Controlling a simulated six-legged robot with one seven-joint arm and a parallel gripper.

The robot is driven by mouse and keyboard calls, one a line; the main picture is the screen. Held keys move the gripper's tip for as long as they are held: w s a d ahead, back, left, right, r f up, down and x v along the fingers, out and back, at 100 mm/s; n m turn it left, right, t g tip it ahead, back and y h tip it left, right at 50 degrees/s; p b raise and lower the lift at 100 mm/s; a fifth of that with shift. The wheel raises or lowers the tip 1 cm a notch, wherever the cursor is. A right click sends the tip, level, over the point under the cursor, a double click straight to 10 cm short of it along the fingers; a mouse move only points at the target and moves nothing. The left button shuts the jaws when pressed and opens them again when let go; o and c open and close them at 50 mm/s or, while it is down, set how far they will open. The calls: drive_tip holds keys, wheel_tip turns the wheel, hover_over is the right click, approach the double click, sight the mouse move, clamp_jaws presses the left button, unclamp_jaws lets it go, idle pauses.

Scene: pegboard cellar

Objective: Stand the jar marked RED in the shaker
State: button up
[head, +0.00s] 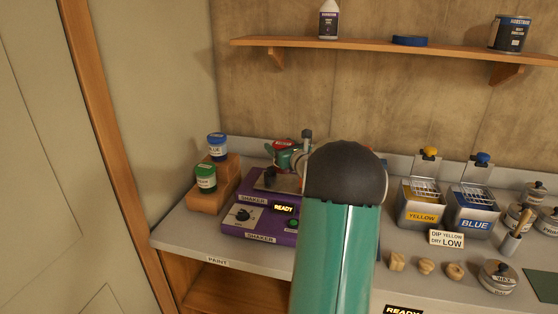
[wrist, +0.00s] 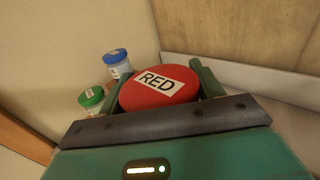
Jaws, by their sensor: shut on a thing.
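The jar marked RED has a red lid (wrist: 160,88) with a white RED label, seen close up in the wrist view. It also shows small and partly covered in the head view (head: 283,144). My gripper (wrist: 161,84) is shut on this jar, one green finger on each side of it. In the head view my gripper (head: 286,158) is over the back of the purple shaker (head: 232,222), partly hidden by my arm. The shaker has a dial, a green button and a display reading READY. Whether the jar touches the shaker cannot be told.
A wooden stepped rack (head: 212,199) left of the shaker holds a blue-lidded jar (head: 217,146) and a green-lidded jar (head: 205,177). Yellow (head: 421,216) and blue (head: 475,224) dip tins stand right of my arm, with wooden knobs (head: 426,267) before them. A shelf (head: 390,47) hangs above.

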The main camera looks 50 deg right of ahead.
drive_tip(key=shift+w+d+f, duration=0.35)
drive_tip(key=shift+w+f, duration=0.05)
drive_tip(key=shift+f, duration=0.65)
drive_tip(key=shift+w+d+f, duration=0.3)
drive_tip(key=shift+w+f, duration=0.05)
drive_tip(key=shift+f, duration=0.7)
drive_tip(key=shift+w+d+f, duration=0.35)
drive_tip(key=shift+w+f, duration=0.05)
drive_tip(key=shift+f, duration=0.65)
drive_tip(key=shift+f, duration=0.15)
drive_tip(key=o, duration=1.2)
drive_tip(key=shift+o, duration=0.2)
